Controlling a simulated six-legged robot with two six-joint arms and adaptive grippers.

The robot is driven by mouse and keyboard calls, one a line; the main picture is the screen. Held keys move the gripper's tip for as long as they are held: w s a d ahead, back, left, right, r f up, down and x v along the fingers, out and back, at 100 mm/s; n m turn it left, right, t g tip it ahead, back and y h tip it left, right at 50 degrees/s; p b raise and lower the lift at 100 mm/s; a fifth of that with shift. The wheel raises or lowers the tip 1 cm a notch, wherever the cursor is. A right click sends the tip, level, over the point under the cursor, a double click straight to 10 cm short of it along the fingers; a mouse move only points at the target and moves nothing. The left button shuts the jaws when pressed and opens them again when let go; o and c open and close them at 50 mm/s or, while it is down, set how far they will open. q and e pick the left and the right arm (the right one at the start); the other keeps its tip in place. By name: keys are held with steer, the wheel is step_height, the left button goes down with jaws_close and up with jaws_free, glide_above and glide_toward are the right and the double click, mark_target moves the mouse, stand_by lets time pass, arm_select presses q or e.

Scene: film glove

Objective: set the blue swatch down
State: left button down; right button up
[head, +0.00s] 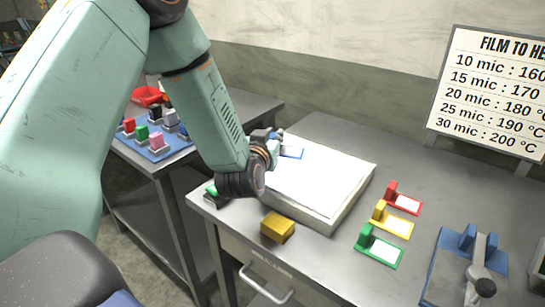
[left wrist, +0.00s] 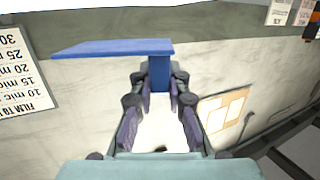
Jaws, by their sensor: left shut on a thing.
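The blue swatch (head: 292,153) is a flat card with a blue edge and a pale face, over the far left part of the white-topped pad (head: 330,178) in the head view. My left gripper (head: 276,138) is shut on its upright tab. In the left wrist view the swatch (left wrist: 115,48) extends left from the blue tab, which sits between the fingertips (left wrist: 160,85). I cannot tell whether the swatch touches the pad. The arm hides part of the pad's left side. My right gripper is not in view.
Red (head: 404,199), yellow (head: 393,220) and green (head: 379,247) swatches stand right of the pad. A yellow block (head: 277,228) lies in front of it. A blue fixture with a lever (head: 444,273) is at far right. A blue tray (head: 146,152) of coloured blocks is on the left table.

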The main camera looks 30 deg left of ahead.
arm_select(q)
steer(key=shift+d+f+b, duration=0.2)
steer(key=shift+f+b, duration=0.2)
steer(key=shift+f, duration=0.05)
steer(key=f+b, duration=0.1)
steer(key=f, duration=0.1)
steer(key=f+b, duration=0.1)
steer(key=shift+a+b, duration=0.25)
steer(key=shift+b, duration=0.05)
steer(key=shift+w+r, duration=0.1)
steer(key=shift+d, duration=0.15)
steer(key=c, duration=1.6)
jaws_free()
steer(key=shift+o, duration=1.3)
